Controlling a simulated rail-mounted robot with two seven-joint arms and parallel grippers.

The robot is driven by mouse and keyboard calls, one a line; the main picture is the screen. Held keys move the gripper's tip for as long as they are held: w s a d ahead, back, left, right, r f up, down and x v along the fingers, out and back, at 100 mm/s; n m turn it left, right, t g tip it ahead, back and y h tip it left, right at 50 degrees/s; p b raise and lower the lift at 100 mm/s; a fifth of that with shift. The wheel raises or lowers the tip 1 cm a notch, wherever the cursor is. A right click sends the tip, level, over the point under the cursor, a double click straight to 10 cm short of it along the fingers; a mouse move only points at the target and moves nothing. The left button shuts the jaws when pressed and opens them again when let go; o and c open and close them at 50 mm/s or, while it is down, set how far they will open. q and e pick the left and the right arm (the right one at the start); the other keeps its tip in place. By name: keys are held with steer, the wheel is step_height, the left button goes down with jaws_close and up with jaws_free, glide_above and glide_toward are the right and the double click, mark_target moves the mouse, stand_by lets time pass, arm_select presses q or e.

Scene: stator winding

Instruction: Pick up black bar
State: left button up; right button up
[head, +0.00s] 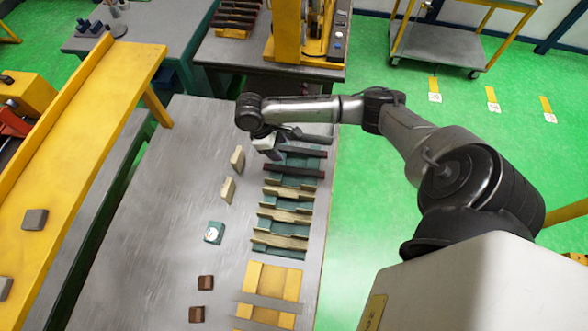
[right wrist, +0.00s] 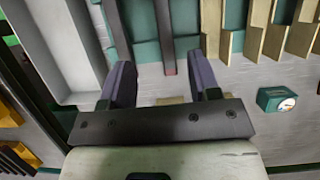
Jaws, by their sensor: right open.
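Two black bars lie across the green rack (head: 285,256) on the grey table, at its far part: the farther bar (head: 308,154) and the nearer bar (head: 296,170). My right gripper (head: 275,153) is at the left ends of these bars. In the right wrist view its two fingers (right wrist: 163,88) are spread with nothing held between them. One black bar (right wrist: 165,35) shows ahead, lined up between the fingers, its near end short of the fingertips. Another dark bar (right wrist: 115,30) lies to its left, partly behind the left finger. My left gripper is not in view.
Several beige bars (head: 287,215) lie across the rack nearer to me. Two beige blocks (head: 228,189), a teal box (head: 214,232) and two brown blocks (head: 206,282) stand left of it. A yellow piece (head: 291,282) lies in front. The table's left middle is clear.

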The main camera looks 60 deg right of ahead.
glide_above(295, 170)
steer(key=w, duration=0.3)
steer(key=f, duration=0.7)
steer(key=shift+s+a, duration=0.15)
steer(key=shift+s, duration=0.05)
steer(key=shift+a+x, duration=0.15)
steer(key=shift+x, duration=1.2)
steer(key=shift+a+x, duration=0.15)
steer(key=shift+x, duration=1.15)
steer(key=shift+s+d, duration=0.1)
steer(key=shift+d, duration=0.05)
jaws_close()
